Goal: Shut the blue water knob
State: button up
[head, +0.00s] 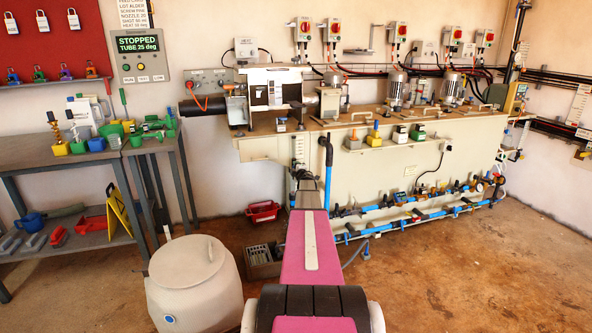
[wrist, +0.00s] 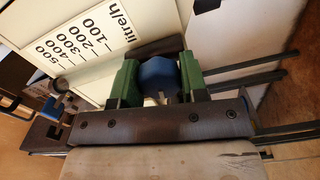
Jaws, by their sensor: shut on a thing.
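In the wrist view, the blue water knob (wrist: 157,76) sits between the two green fingers of my gripper (wrist: 158,80). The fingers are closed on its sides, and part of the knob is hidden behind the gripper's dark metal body. Next to the knob is a pale flow scale (wrist: 84,40) marked in litre/h, from 100 to 500. In the head view, my pink arm reaches forward to the machine bench, and I cannot make out the gripper or the knob there.
The long machine bench (head: 262,146) runs along the back wall. Blue pipes (head: 440,212) with small valves run low along its front. A white drum (head: 195,275) stands left of my arm, near a grey crate (head: 262,262). The floor at right is clear.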

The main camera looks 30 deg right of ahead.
jog(key=m, duration=1.1)
jog(key=shift+m, duration=1.9)
jog(key=shift+f, duration=0.1)
jog(key=o, duration=0.9)
jog(key=shift+s, duration=0.1)
jog(key=v, duration=1)
jog(key=shift+s+a, duration=0.15)
jog(key=shift+s, duration=0.15)
